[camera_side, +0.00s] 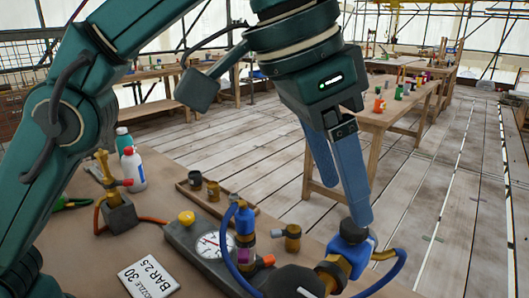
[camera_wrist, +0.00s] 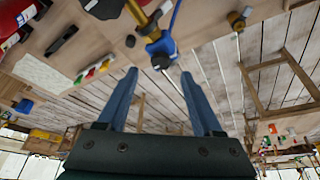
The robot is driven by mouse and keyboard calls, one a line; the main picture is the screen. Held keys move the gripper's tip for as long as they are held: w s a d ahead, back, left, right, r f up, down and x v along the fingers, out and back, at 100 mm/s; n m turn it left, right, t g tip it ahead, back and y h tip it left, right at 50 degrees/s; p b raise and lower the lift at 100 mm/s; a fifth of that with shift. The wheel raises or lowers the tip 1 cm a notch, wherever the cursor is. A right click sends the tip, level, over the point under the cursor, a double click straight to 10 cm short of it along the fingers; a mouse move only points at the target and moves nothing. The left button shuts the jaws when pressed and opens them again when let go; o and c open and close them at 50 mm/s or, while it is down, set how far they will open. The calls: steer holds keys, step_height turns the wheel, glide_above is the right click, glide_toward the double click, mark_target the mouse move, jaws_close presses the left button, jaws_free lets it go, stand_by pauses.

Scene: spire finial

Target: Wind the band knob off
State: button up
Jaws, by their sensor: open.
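A dark, round knob (camera_side: 353,231) sits on top of a blue block (camera_side: 350,254) joined to a brass fitting (camera_side: 328,274) at the front right of the side view. I take it for the band knob, though no label shows. In the wrist view the dark knob (camera_wrist: 161,60) lies between and just beyond my fingertips, with the blue block (camera_wrist: 160,46) behind it. My gripper (camera_side: 345,205) is open and empty, pointing down above the knob. The near fingertip overlaps the knob's edge in the side view; contact cannot be told. The open fingers also show in the wrist view (camera_wrist: 160,74).
A blue hose (camera_side: 398,264) loops right of the block. A gauge (camera_side: 212,245) with a yellow button, a blue-topped cylinder (camera_side: 245,222) and a brass fitting (camera_side: 292,238) stand left. A white card (camera_side: 147,277) lies at front.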

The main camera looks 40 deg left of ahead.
mark_target(352, 224)
steer(key=shift+x, duration=2.4)
steer(key=shift+a, duration=0.1)
steer(key=shift+c, duration=0.3)
jaws_close()
